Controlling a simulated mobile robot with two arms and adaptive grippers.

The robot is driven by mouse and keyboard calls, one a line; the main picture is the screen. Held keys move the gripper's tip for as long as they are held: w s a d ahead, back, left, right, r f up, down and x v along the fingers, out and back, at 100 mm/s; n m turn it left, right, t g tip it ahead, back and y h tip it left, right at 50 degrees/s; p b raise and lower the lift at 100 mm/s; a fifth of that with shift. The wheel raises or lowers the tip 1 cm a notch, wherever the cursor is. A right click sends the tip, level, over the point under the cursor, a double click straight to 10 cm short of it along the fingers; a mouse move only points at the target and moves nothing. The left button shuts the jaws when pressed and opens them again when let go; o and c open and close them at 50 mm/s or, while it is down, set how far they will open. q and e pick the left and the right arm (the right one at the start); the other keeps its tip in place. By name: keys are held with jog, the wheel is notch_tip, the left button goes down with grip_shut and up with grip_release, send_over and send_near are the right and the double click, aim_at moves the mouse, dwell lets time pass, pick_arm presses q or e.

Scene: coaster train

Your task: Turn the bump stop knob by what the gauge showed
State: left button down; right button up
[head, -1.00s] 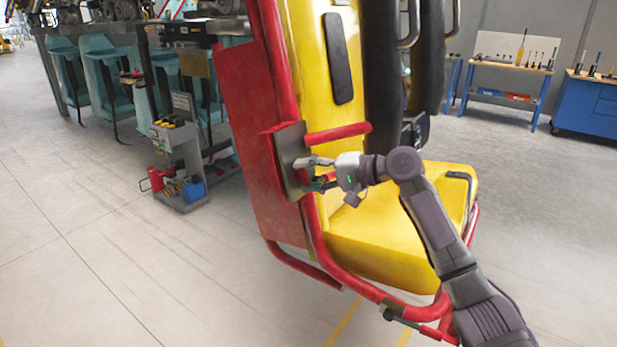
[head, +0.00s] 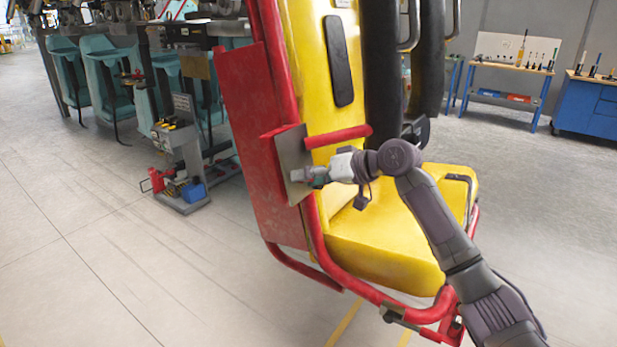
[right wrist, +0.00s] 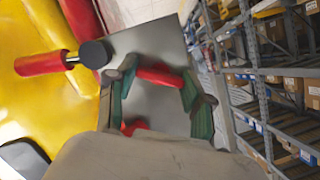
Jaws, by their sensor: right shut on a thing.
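My right gripper (head: 306,176) is at the grey metal plate (head: 292,150) on the side of the yellow seat (head: 385,225). In the right wrist view its green fingers (right wrist: 158,82) are shut on a red knob (right wrist: 160,76) in front of the same plate (right wrist: 150,45). The knob is hidden by the gripper in the head view. A black round pad on a red cylinder, which looks like the bump stop (right wrist: 65,59), stands left of the fingers, apart from them. I see no gauge reading. My left gripper is not in view.
Red tube frame (head: 340,136) and a red side panel (head: 250,130) stand close around the gripper. A grey tool stand (head: 183,165) is at left. A workbench (head: 507,72) and a blue cabinet (head: 590,105) stand at the back right.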

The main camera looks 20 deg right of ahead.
jog(key=shift+f+n, duration=0.2)
jog(key=shift+n, duration=0.1)
dwell(0.4)
jog(key=o, duration=0.9)
jog(key=shift+s, duration=0.1)
jog(key=shift+o, duration=1.3)
jog(key=shift+s+d+r, duration=0.1)
jog(key=shift+d+r, duration=0.05)
jog(key=shift+r, duration=0.05)
jog(key=v, duration=1.2)
jog(key=shift+c, duration=0.2)
